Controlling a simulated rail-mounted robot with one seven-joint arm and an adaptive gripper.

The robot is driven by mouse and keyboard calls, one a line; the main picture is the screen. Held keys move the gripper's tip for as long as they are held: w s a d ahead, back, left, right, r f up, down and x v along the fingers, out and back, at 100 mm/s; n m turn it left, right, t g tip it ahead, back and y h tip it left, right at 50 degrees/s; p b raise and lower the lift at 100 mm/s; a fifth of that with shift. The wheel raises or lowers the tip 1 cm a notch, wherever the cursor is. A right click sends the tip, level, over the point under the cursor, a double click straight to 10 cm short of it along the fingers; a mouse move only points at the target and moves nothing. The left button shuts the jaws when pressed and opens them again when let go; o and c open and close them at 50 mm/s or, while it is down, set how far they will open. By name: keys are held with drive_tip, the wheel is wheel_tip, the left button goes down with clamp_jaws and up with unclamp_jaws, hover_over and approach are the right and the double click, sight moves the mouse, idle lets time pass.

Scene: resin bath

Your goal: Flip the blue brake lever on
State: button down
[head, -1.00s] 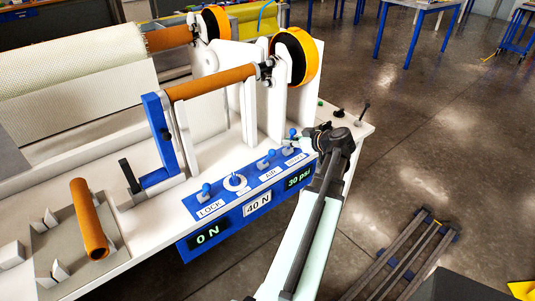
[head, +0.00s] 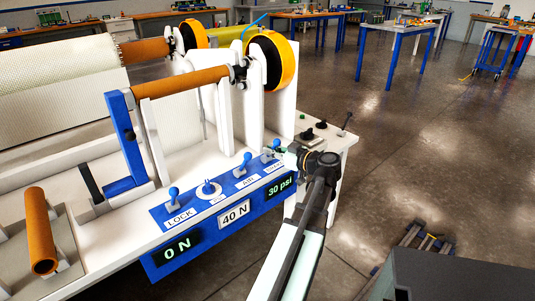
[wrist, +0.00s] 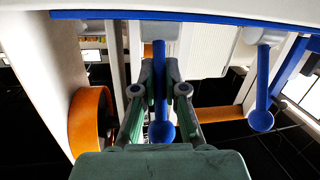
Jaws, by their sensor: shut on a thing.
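The blue brake lever (head: 275,145) is the rightmost lever on the blue control panel (head: 190,240), its label mostly hidden by my gripper. My gripper (head: 290,157) is at this lever, reaching in from the front right. In the wrist view, the brake lever (wrist: 161,131) lies between the two green fingers of my gripper (wrist: 160,75). The fingers are closed on its shaft, and its blue ball end sticks out between them. I cannot tell exactly which way the lever is tipped.
The AIR lever (head: 245,160) stands close beside the gripper; it seems to be the other lever in the wrist view (wrist: 262,90). A round knob (head: 208,188) and LOCK lever (head: 174,195) are further left. The displays read 0 N, 40 N and 30 psi.

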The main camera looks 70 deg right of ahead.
drive_tip(key=c, duration=1.2)
unclamp_jaws()
drive_tip(key=v, duration=1.2)
drive_tip(key=shift+f, duration=0.1)
